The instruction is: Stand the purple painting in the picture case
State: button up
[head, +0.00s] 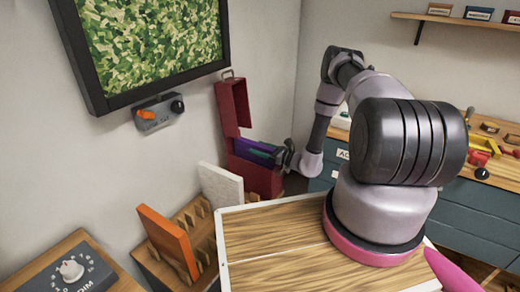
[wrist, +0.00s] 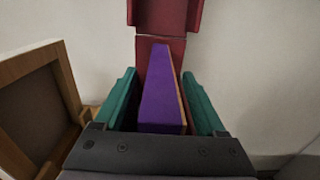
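The purple painting (head: 245,147) is at the mouth of the red picture case (head: 264,182), and its lower part is hidden by the case wall. In the wrist view the purple painting (wrist: 162,100) stands on edge between the teal fingers of my gripper (wrist: 160,104), with the red case (wrist: 161,50) behind it. A gap shows between the left finger and the painting, and a narrower one on the right. My gripper (head: 270,153) is open around the painting at the case's right side. The case's lid stands up, open. How deep the painting sits cannot be told.
A wooden rack (head: 203,232) left of the case holds an orange panel (head: 168,240) and a white panel (head: 221,188). A wood-topped surface (head: 270,235) lies in front. A dial box (head: 70,270) stands at lower left. A framed green picture (head: 150,40) hangs above.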

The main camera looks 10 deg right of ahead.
jog(key=v, duration=1)
jog(key=shift+s+d+r, duration=0.1)
jog(key=shift+s+d, duration=0.05)
jog(key=s+a+r+n+g, duration=0.25)
jog(key=r+n+g, duration=0.2)
jog(key=r, duration=0.55)
jog(key=s+a+r+n+g, duration=0.1)
jog(key=a+r+n+g, duration=0.3)
jog(key=r, duration=0.7)
jog(key=s+a+r+n+g, duration=0.15)
jog(key=r+n+g, duration=0.35)
jog(key=r, duration=0.5)
jog(key=s+d+r+n+t+h, duration=0.2)
jog(key=s+r+n+t+h, duration=0.2)
jog(key=s+r, duration=0.6)
jog(key=s+d+r+n+t+h, duration=0.2)
jog(key=s+r+n+t+h, duration=0.2)
jog(key=s+r, duration=0.7)
jog(key=shift+s+d+n+h, duration=0.35)
jog(key=shift+s+n+h, duration=0.25)
jog(key=shift+h, duration=0.8)
jog(key=shift+r, duration=0.15)
